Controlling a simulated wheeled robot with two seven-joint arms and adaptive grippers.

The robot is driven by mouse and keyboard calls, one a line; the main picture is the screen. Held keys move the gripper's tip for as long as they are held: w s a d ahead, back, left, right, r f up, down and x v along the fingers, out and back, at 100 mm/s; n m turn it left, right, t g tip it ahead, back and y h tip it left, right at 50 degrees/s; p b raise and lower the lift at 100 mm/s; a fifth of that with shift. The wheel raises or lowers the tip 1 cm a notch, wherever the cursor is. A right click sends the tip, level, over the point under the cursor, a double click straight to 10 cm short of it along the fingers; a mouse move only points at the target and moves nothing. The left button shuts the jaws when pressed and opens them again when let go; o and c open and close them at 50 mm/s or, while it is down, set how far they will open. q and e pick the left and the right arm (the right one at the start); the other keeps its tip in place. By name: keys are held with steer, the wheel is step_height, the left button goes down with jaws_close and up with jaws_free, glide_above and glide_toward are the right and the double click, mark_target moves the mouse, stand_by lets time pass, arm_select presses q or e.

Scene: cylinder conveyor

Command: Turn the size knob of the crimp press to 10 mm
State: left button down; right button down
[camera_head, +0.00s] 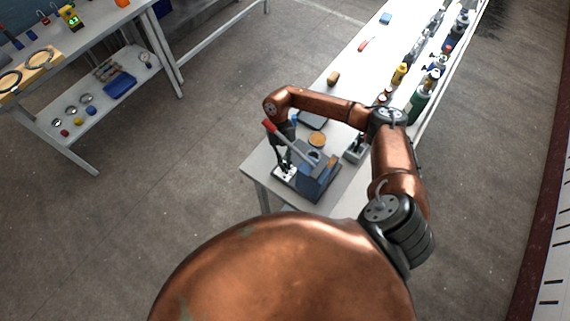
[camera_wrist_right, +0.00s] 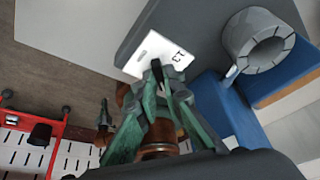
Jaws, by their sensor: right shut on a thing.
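The crimp press (camera_head: 318,186), blue and dark grey with a red-handled lever (camera_head: 300,150), stands at the near end of the long table. In the right wrist view its grey ring-shaped head (camera_wrist_right: 258,40) and blue body (camera_wrist_right: 222,108) show. A white dial plate (camera_wrist_right: 150,52) bears the number 13; other marks are hidden. My right gripper (camera_wrist_right: 163,78) has its green fingers shut on the dark size knob (camera_wrist_right: 150,74) at the plate; the fingers cover most of it. In the head view this gripper (camera_head: 284,166) points down at the press. My left gripper is not in view.
The long table (camera_head: 345,108) carries a round tan lid (camera_head: 317,139), a tan block (camera_head: 333,78) and several bottles along its right side, including a green one (camera_head: 418,104). A second workbench (camera_head: 100,45) with a lower shelf stands at the left. Open floor lies between.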

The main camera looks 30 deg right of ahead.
stand_by(0.3)
steer(key=c, duration=2)
jaws_free()
steer(key=shift+c, duration=0.2)
steer(key=shift+r, duration=0.15)
steer(key=w+d, duration=0.1)
steer(key=w, duration=0.3)
steer(key=w+d, duration=0.1)
steer(key=w, duration=0.3)
steer(key=w+d, duration=0.1)
steer(key=w, duration=0.3)
steer(key=shift+d+r, duration=0.1)
steer(key=shift+r, duration=0.3)
steer(key=shift+r, duration=0.1)
